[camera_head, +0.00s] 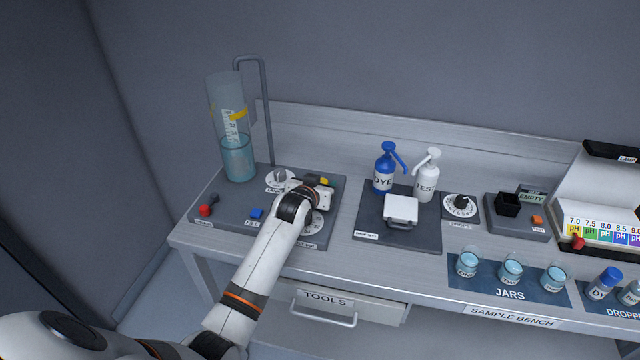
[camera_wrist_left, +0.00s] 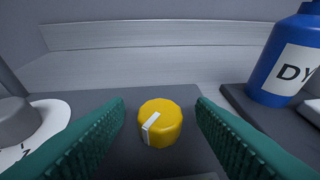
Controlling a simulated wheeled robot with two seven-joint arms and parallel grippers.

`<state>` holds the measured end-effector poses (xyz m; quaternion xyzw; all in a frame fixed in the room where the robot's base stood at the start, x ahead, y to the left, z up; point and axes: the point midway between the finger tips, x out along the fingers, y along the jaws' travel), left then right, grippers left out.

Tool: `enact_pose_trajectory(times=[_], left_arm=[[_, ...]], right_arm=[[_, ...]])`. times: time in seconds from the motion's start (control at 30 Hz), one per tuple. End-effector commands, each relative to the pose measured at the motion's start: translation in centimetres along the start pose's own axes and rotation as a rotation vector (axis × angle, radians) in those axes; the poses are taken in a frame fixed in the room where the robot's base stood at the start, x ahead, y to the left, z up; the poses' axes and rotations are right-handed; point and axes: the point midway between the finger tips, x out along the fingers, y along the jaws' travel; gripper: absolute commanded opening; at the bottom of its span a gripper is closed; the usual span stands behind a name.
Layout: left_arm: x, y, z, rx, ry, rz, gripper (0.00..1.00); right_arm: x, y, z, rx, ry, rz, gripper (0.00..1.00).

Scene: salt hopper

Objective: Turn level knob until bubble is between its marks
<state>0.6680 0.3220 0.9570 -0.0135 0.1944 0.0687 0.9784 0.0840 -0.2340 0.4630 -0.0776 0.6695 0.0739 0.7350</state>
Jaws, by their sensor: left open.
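A yellow knob (camera_wrist_left: 160,122) with a white pointer line stands on the grey panel, in the middle of the left wrist view. The pointer is toward the lower left. In the head view a bit of the yellow knob (camera_head: 324,181) shows just past my gripper. My left gripper (camera_wrist_left: 160,106) is open, with one green finger on each side of the knob and visible gaps to it. In the head view my left gripper (camera_head: 318,194) is over the right part of the panel. I cannot make out the bubble or its marks in either view. My right gripper is not in view.
A tall clear cylinder (camera_head: 238,158) with bluish liquid stands at the panel's back left. A grey dial (camera_wrist_left: 14,122) on a white disc is left of the knob. The blue DYE bottle (camera_wrist_left: 284,62) is to the right, near a white TEST bottle (camera_head: 427,178).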

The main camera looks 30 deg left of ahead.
Motion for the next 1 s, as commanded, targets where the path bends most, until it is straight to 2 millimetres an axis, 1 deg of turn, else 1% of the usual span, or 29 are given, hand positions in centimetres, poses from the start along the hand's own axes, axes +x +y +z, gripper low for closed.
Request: enact_pose_trajectory(times=[0.07,0.3,0.33,0.47,0.67,0.8,1.0], left_arm=[[-0.01,0.01,-0.01,0.0,0.0,0.0,0.49],[-0.03,0.01,-0.03,0.0,0.001,0.0,0.09],[-0.03,0.01,-0.03,0.0,0.001,0.0,0.06],[-0.04,0.09,0.06,0.006,0.0,-0.009,0.06],[-0.02,0.39,0.2,0.047,0.0,-0.093,0.06],[0.1,0.41,0.1,0.072,-0.003,-0.16,0.06],[0.07,0.46,0.09,0.086,-0.001,-0.206,0.06]], right_arm=[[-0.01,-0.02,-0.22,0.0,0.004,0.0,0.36],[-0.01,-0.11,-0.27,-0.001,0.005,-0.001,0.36],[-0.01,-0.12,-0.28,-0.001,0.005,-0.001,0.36],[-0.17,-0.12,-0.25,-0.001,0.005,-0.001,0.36],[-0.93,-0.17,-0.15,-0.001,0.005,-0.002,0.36],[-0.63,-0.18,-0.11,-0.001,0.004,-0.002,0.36],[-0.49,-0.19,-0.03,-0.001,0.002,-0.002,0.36]])
